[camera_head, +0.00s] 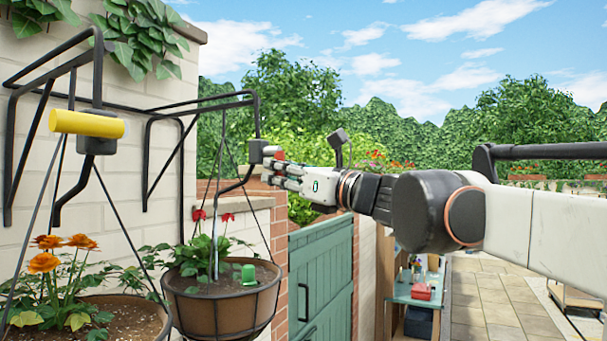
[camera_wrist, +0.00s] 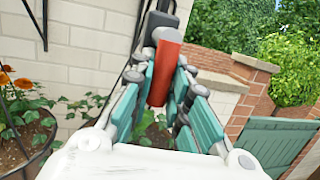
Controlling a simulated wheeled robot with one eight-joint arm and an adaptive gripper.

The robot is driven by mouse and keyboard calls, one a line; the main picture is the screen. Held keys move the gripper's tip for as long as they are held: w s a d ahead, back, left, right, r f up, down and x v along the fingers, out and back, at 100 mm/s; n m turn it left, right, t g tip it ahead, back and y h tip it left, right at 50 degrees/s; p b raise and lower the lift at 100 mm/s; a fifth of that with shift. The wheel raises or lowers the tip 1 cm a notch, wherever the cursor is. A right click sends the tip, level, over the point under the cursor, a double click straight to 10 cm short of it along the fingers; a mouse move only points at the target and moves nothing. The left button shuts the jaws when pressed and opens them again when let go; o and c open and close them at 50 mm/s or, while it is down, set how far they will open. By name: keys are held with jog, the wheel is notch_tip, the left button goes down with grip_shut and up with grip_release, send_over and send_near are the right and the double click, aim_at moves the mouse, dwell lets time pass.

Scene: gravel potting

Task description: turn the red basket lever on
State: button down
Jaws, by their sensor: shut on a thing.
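The red lever (camera_wrist: 165,72) is a red cylinder on a dark mount, seen between my fingers in the wrist view. In the head view only a small red part of it (camera_head: 273,151) shows, beside a dark box (camera_head: 258,150) on the bracket of the red-flowered hanging basket (camera_head: 222,312). My gripper (camera_head: 275,168) reaches in from the right and is shut on the red lever. The fingers hide much of the lever in the head view, so its exact angle is hard to tell.
A yellow lever (camera_head: 87,123) sits on a nearer wall bracket, above a basket of orange flowers (camera_head: 44,262). A green gate (camera_head: 320,280) stands below my arm. A green object (camera_head: 248,274) is in the red-flowered basket. A potting bench (camera_head: 418,290) stands farther back.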

jog(key=shift+r, duration=0.1)
jog(key=c, duration=1.5)
grip_release()
jog(key=v, duration=1.2)
